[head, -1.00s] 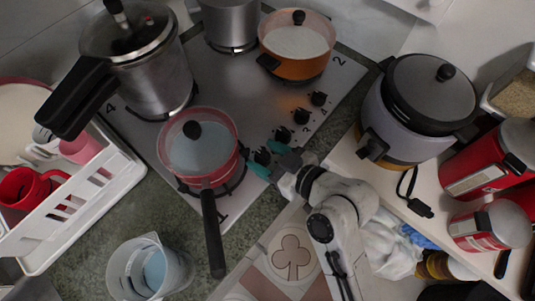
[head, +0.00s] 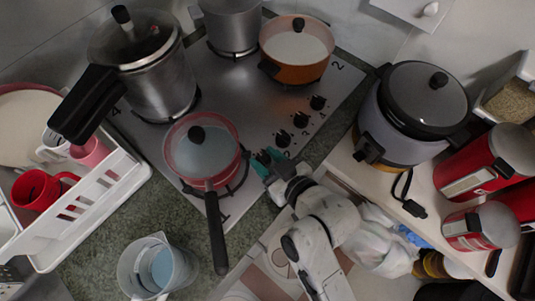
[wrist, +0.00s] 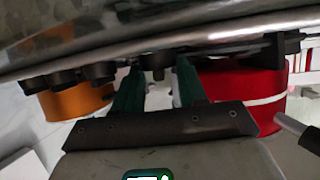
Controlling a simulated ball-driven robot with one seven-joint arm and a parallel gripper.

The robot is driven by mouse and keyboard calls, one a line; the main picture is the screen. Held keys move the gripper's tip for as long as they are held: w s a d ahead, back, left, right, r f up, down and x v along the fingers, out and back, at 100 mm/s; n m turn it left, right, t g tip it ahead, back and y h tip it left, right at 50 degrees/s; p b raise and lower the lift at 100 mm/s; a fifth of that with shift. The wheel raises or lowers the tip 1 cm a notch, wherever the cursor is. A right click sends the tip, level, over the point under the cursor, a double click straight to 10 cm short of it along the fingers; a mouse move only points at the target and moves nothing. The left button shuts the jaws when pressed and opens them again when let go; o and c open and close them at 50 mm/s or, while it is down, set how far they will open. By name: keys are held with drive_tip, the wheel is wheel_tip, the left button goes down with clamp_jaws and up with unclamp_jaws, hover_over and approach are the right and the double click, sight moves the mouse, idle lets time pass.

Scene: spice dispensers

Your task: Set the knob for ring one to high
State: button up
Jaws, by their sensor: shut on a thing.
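The steel hob (head: 255,105) has a row of black knobs on its right side. My gripper (head: 266,160), with teal fingers, is at the knob of this row closest to me, beside the red pan (head: 200,160). In the wrist view my two fingers (wrist: 157,88) stand on either side of a dark knob (wrist: 157,68), and are closed on it. In the head view that knob is mostly hidden by my fingers, so its pointer setting cannot be read. Three other knobs (head: 301,119) are free, farther up the row.
The red pan's black handle (head: 216,232) sticks out over the counter, left of my arm. An orange pan (head: 296,66), a pressure cooker (head: 150,85) and a steel pot (head: 232,28) stand on the hob. A rice cooker (head: 392,140) stands at the right.

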drive_tip(key=shift+d+f+m+t+h+p, duration=0.1)
drive_tip(key=shift+m+t+h+p, duration=0.4)
drive_tip(key=shift+m+h+p, duration=0.25)
drive_tip(key=shift+s+f+m+t+h, duration=0.1)
drive_tip(key=shift+f+m+t+h, duration=0.1)
drive_tip(key=shift+m+t+h, duration=0.3)
drive_tip(key=shift+m+h+b, duration=0.35)
drive_tip(key=shift+h+b, duration=0.05)
drive_tip(key=shift+h, duration=0.05)
drive_tip(key=shift+a+r, duration=0.1)
drive_tip(key=shift+a, duration=0.1)
drive_tip(key=o, duration=1)
drive_tip(key=shift+r, duration=0.1)
drive_tip(key=shift+s+r, duration=0.1)
drive_tip(key=shift+s, duration=0.05)
drive_tip(key=b+v, duration=0.1)
drive_tip(key=v, duration=0.9)
drive_tip(key=shift+s+d, duration=0.1)
drive_tip(key=shift+s, duration=0.2)
